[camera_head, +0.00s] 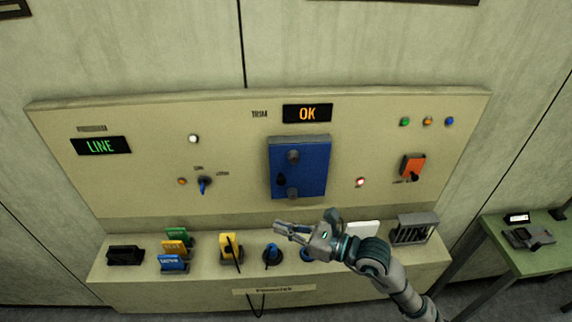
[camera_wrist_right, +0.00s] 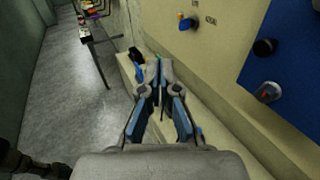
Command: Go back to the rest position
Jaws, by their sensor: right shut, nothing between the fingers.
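My right gripper (camera_head: 283,230) is in front of the control panel, over the middle of the panel's ledge, its arm coming in from the lower right. In the right wrist view its fingers (camera_wrist_right: 158,72) are together with nothing between them. The beige panel (camera_head: 235,150) carries a blue box (camera_head: 315,168) with dark knobs, above the gripper and apart from it. My left gripper is in neither view.
The ledge (camera_head: 200,262) holds green, yellow and blue tags (camera_head: 173,250), a yellow device (camera_head: 230,245), a blue knob (camera_head: 272,254) and a grey rack (camera_head: 414,228). An orange switch (camera_head: 413,165) is on the right. A green table (camera_head: 520,258) stands at far right.

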